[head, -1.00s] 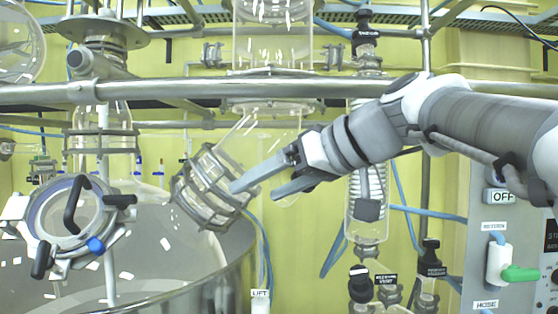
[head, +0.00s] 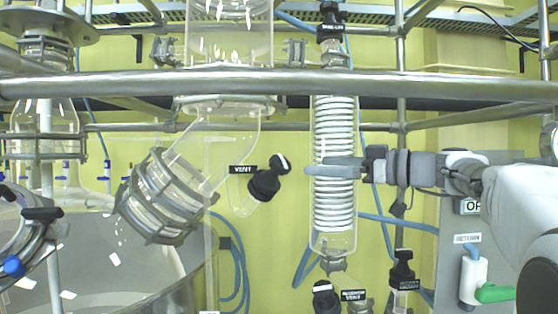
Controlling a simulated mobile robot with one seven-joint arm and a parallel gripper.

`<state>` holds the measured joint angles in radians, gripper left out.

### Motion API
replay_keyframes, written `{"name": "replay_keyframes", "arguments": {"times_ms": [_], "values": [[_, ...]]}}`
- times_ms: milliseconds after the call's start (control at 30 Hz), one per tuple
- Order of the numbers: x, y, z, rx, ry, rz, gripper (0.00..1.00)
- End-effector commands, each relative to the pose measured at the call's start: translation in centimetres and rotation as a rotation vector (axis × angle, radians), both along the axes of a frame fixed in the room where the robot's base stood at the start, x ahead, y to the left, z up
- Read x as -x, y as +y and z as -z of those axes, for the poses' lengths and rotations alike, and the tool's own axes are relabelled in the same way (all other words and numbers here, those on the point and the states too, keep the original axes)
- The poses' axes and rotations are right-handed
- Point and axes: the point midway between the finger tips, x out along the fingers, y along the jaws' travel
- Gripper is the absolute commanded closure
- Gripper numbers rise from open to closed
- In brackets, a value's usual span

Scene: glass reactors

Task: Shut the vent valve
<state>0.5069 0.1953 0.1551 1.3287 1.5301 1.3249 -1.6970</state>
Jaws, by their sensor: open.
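The vent valve is a black knob (head: 265,184) with a white-marked black handle tilted up to the right. It sits on a short clear glass stub beside the angled glass neck, with a black VENT label (head: 243,169) at its upper left. My gripper (head: 318,171) points left in front of the coiled condenser, to the right of the knob and apart from it. It is open and empty; its fingers are seen nearly edge-on and overlap.
A second black knob (head: 326,297) with a label ending in VENT (head: 353,296) is low in the view. A steel rail (head: 270,83) crosses above. The glass condenser (head: 335,215) stands behind my gripper. A green-handled valve (head: 494,292) is at lower right.

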Motion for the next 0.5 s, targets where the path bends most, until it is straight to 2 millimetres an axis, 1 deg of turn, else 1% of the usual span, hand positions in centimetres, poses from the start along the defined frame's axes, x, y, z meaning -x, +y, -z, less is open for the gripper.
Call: {"name": "replay_keyframes", "arguments": {"times_ms": [33,300,400,500], "values": [[-0.7,1.1,-0.3,-0.001,0.001,-0.004,0.08],[-4.0,5.9,-0.3,0.0,0.003,-0.004,0.08],[-5.0,7.4,-0.3,0.0,0.003,-0.003,0.08],[-5.8,8.5,-0.2,0.001,0.003,-0.001,0.08]]}}
